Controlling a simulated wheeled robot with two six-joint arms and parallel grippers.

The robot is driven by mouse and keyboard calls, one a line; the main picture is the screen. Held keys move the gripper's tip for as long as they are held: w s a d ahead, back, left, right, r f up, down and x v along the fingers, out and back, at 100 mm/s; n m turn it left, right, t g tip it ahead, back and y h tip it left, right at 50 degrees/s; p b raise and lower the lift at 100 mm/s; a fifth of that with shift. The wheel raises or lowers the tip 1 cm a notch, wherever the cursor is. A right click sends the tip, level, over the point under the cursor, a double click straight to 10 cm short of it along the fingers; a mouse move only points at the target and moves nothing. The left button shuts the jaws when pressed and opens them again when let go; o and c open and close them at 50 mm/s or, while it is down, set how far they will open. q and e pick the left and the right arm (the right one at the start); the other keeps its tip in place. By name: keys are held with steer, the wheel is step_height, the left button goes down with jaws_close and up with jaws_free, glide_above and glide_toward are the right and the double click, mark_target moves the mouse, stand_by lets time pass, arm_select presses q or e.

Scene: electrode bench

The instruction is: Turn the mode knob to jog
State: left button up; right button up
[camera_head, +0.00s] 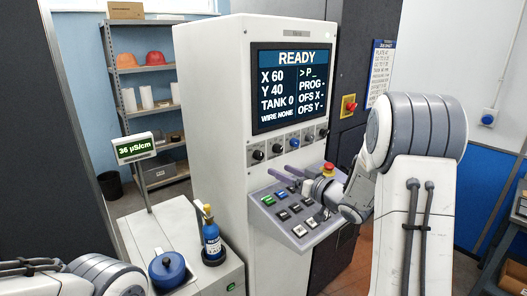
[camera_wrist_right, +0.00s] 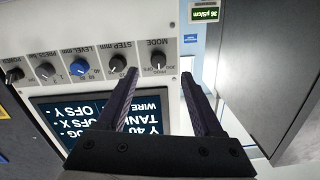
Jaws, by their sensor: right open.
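The mode knob (camera_wrist_right: 158,61) is a small black knob on the white panel, under the label MODE, which appears upside down in the right wrist view. It also shows as the leftmost knob below the screen in the head view (camera_head: 258,155). Its small position markings are too blurred to read. My right gripper (camera_wrist_right: 160,73) is open, with its two dark fingers on either side of the mode knob in the picture. In the head view the right gripper (camera_head: 279,171) is in front of the panel, just below the knob row. Contact with the knob cannot be told. My left gripper is out of view.
The STEP knob (camera_wrist_right: 117,62) and the blue LEVEL knob (camera_wrist_right: 79,70) sit beside it. The screen (camera_head: 291,87) reads READY. Below are a button console (camera_head: 277,198) and a red emergency button (camera_head: 328,168). A blue bottle (camera_head: 212,240) stands at lower left.

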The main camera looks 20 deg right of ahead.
mark_target(261, 157)
steer(key=shift+y, duration=0.4)
steer(key=p+x, duration=0.1)
steer(key=x, duration=0.1)
steer(key=p+x, duration=0.1)
steer(key=x, duration=0.2)
steer(key=r+p+x, duration=0.1)
steer(key=p+x, duration=0.1)
steer(key=x, duration=0.1)
steer(key=shift+w+d+r, duration=0.1)
steer(key=shift+w+d, duration=0.2)
steer(key=shift+w, duration=0.1)
steer(key=shift+w+a, duration=0.15)
steer(key=shift+w, duration=0.3)
jaws_close()
